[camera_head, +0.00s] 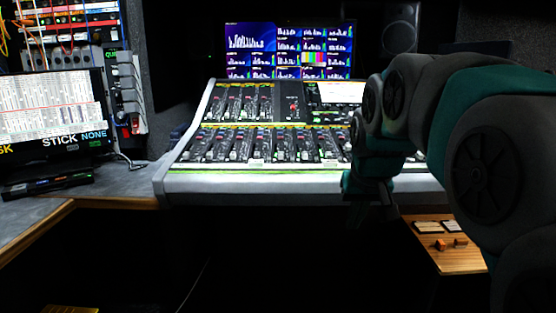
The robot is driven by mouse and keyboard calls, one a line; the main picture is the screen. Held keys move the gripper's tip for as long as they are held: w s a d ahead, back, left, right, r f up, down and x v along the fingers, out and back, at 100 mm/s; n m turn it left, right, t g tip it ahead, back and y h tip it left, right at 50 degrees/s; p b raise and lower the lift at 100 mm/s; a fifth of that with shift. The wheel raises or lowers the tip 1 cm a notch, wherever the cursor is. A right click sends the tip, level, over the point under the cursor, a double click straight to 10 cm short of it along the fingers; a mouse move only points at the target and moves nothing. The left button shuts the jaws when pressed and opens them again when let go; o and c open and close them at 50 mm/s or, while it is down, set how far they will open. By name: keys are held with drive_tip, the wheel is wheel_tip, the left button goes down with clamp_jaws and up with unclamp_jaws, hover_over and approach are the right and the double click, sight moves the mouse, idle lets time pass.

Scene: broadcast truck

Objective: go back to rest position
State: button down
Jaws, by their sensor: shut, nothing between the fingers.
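My gripper (388,212) hangs at the lower end of my grey and teal arm, which comes in from the right side of the picture. It is in front of the right part of the mixing console's front edge. The fingers are small and dark here, close together, with no object seen in them. My arm hides the right part of the mixing console (255,183).
A small wooden surface (462,262) at the lower right holds two orange-brown blocks and flat pieces. A monitor (50,113) stands on the left desk (30,218). A multiview screen (290,50) and a speaker (385,28) are behind the console. Below the console is dark.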

drive_tip(key=s+f+g, duration=0.3)
drive_tip(key=s+f, duration=0.7)
drive_tip(key=s, duration=0.5)
drive_tip(key=s+f+g, duration=0.3)
drive_tip(key=s+f, duration=0.7)
drive_tip(key=s, duration=0.5)
drive_tip(key=shift+s+g, duration=0.3)
drive_tip(key=shift+w, duration=0.15)
